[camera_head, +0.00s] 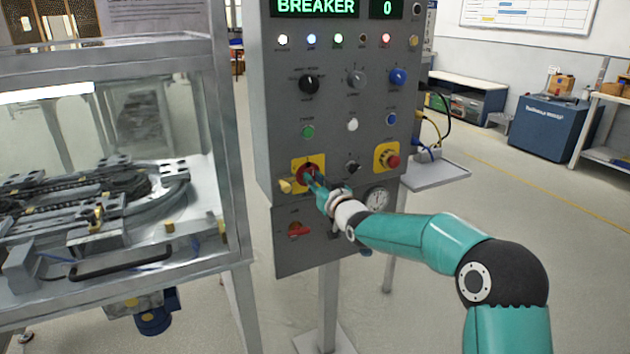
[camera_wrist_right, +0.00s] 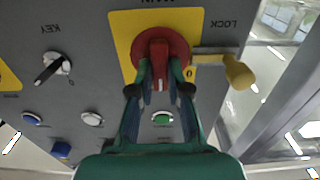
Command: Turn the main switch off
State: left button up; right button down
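The main switch (camera_head: 306,170) is a red rotary knob on a yellow plate on the grey control panel. In the right wrist view the red knob (camera_wrist_right: 162,44) sits on its yellow plate (camera_wrist_right: 122,24), with an upside-down LOCK label and a yellow-ended lock piece (camera_wrist_right: 238,72) beside it. My right gripper (camera_head: 315,181) is at the switch. In the wrist view its fingers (camera_wrist_right: 160,78) come together on both sides of the knob's grip, which shows between them. The fingertips partly hide the knob. My left gripper is out of view.
The panel (camera_head: 270,120) also carries lamps, knobs, a red button on yellow (camera_head: 391,160), a gauge (camera_head: 377,199) and a lower red handle (camera_head: 298,230). A glazed machine (camera_head: 235,225) stands close on the left. A small shelf (camera_head: 440,175) juts out on the right.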

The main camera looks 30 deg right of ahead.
dwell(0.3)
jog(key=shift+a+f+n+b, duration=0.15)
jog(key=shift+f+n+b, duration=0.05)
jog(key=shift+n+b, duration=2.6)
jog(key=shift+a+f+n+b, duration=0.1)
jog(key=shift+f+n+b, duration=0.05)
jog(key=shift+n+b, duration=2.65)
jog(key=shift+a+f+n+b, duration=0.2)
jog(key=shift+n+b, duration=1.95)
jog(key=shift+n, duration=1.25)
jog(key=shift+w, duration=0.1)
jog(key=c, duration=1.1)
grip_release()
jog(key=shift+c, duration=0.2)
jog(key=shift+d+r, duration=0.1)
jog(key=shift+r, duration=0.05)
